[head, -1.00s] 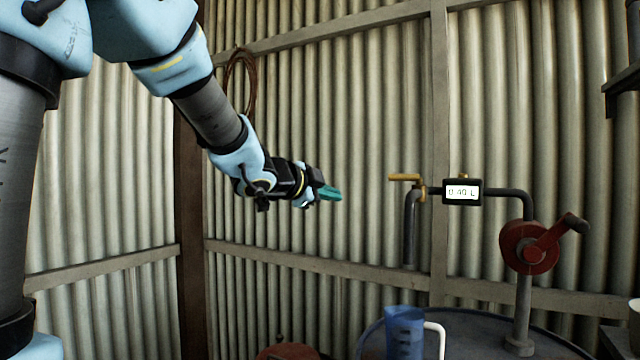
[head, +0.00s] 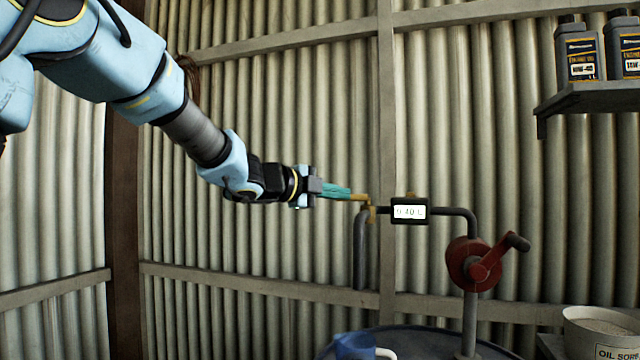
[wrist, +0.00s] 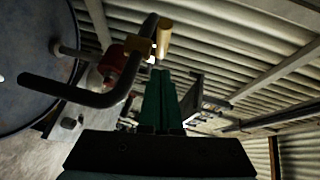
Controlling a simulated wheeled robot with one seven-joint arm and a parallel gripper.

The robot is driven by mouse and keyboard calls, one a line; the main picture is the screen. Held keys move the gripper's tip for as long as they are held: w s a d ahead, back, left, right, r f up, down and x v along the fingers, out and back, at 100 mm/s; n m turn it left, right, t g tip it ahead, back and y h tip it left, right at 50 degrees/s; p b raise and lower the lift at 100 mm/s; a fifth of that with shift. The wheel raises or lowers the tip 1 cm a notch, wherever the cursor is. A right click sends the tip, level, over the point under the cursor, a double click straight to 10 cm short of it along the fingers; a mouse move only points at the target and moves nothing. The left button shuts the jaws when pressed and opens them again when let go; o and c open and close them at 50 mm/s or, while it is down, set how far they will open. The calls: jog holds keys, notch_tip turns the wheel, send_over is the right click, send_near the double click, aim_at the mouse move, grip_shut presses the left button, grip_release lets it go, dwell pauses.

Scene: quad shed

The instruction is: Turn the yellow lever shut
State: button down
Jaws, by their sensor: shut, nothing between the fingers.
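The yellow lever (head: 361,197) sits at the top of the downturned spout pipe (head: 360,250), left of the meter (head: 409,211), which appears to read 0.40 L. In the head view it points left, and my gripper's teal fingertips overlap its left end. My gripper (head: 343,192) is shut with nothing between its fingers. In the wrist view the lever (wrist: 164,38) stands just beyond the tips of the shut fingers (wrist: 158,80); whether they touch it I cannot tell.
A red hand-crank pump (head: 474,265) stands on a dark drum (head: 430,343). A blue jug (head: 353,345) is below the spout. A shelf (head: 590,97) with oil bottles (head: 579,50) is upper right. A white bucket (head: 600,328) is lower right. Corrugated wall lies close behind.

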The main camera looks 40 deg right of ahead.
jog(key=shift+w+d+f+p, duration=0.15)
jog(key=shift+w+d+p, duration=0.1)
jog(key=shift+w+d, duration=0.35)
jog(key=shift+w+d+f+p, duration=0.15)
jog(key=shift+w+d+p, duration=0.1)
jog(key=shift+w+d, duration=0.35)
jog(key=shift+w+a, duration=0.1)
jog(key=shift+w, duration=0.1)
